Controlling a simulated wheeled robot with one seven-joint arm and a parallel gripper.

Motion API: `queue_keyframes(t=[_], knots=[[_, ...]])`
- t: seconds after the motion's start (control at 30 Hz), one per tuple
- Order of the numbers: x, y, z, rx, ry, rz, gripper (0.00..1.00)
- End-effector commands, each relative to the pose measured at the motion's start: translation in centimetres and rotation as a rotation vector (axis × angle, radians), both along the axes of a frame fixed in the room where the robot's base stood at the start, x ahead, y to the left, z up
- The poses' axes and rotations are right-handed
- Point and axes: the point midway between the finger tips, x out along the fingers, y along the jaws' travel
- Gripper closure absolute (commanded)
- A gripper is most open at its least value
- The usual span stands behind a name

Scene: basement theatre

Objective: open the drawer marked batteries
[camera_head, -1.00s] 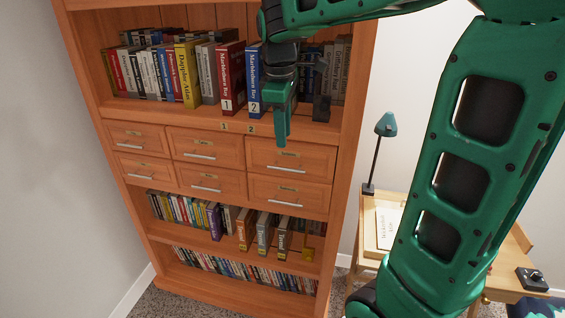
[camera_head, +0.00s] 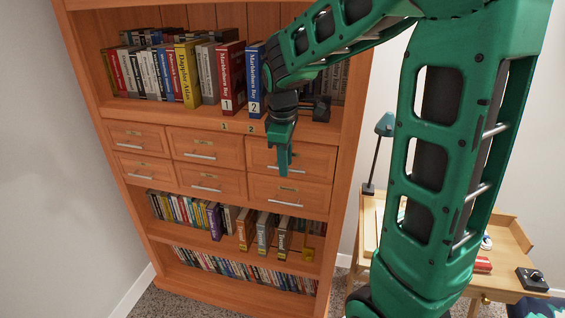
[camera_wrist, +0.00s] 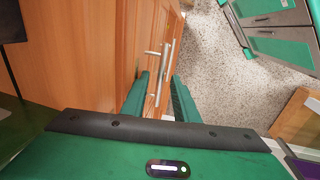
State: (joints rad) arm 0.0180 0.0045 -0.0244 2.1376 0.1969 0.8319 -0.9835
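A wooden bookcase holds two rows of drawers with silver bar handles and small labels, too small for me to read surely; I cannot tell which says batteries. My gripper (camera_head: 285,172) is in front of the right column, its fingers covering part of the top-right drawer (camera_head: 316,158) and its handle. The bottom-right drawer (camera_head: 312,196) is just below. Both look closed. In the wrist view my gripper (camera_wrist: 160,92) is open, with two green fingers apart. A silver handle (camera_wrist: 165,70) shows between them; I cannot tell whether they touch it.
Books, including a blue one (camera_head: 254,80), stand on the shelf above. More books fill the lower shelves. A wooden desk (camera_head: 508,240) with a teal lamp (camera_head: 385,124) stands to the right. Carpet (camera_head: 180,300) lies at the bookcase's foot.

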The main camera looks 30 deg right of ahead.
Motion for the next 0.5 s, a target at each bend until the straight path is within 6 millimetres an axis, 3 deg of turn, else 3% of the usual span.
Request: queue_keyframes(t=[0.07,0.2,0.5], knots=[[-0.01,-0.01,0.01,0.0,0.0,0.0,0.73],[0.0,-0.01,0.02,0.0,0.0,0.0,1.0],[0.02,-0.04,0.05,-0.001,-0.001,-0.001,1.0]])
